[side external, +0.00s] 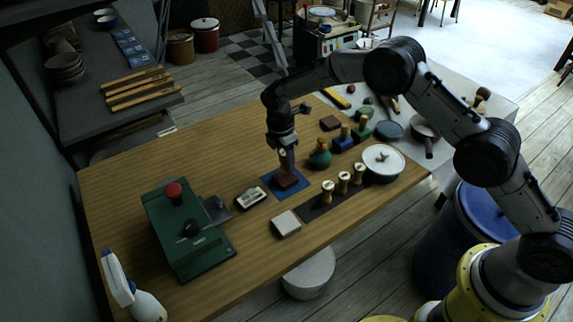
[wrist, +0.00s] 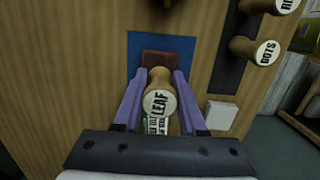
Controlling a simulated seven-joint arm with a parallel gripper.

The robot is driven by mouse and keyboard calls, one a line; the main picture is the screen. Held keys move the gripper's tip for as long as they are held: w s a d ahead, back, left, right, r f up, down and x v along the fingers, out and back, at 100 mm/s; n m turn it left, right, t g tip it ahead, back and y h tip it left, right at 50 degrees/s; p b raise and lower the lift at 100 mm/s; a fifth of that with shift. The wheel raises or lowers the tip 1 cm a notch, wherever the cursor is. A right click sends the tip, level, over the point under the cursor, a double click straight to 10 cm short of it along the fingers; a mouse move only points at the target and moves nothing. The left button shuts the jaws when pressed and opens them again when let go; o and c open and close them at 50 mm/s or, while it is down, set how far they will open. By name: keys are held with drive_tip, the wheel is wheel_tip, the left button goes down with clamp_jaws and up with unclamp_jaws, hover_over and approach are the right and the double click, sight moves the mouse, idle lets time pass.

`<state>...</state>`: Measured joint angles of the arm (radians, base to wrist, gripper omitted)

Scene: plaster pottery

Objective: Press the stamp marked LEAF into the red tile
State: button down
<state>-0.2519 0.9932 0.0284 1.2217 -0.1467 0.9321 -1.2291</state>
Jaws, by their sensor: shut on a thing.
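The stamp marked LEAF (wrist: 159,101) has a wooden handle, and its lettered top faces the wrist camera. My gripper (wrist: 157,84) is shut on this handle with its two purple fingers, one on each side. The red tile (wrist: 170,57) lies on a blue mat (wrist: 137,45), just beyond the stamp in the wrist view. In the side view my gripper (side external: 286,160) points down directly over the red tile (side external: 285,180) on the blue mat (side external: 268,178). The stamp's lower end is hidden, so I cannot tell whether it touches the tile.
Several wooden-handled stamps (side external: 343,183) stand on a dark strip to the right; one reads DOTS (wrist: 266,53). A green knobbed object (side external: 320,156) stands close right.

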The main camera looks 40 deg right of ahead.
drive_tip(key=shift+r, duration=2.05)
drive_tip(key=shift+s, duration=0.1)
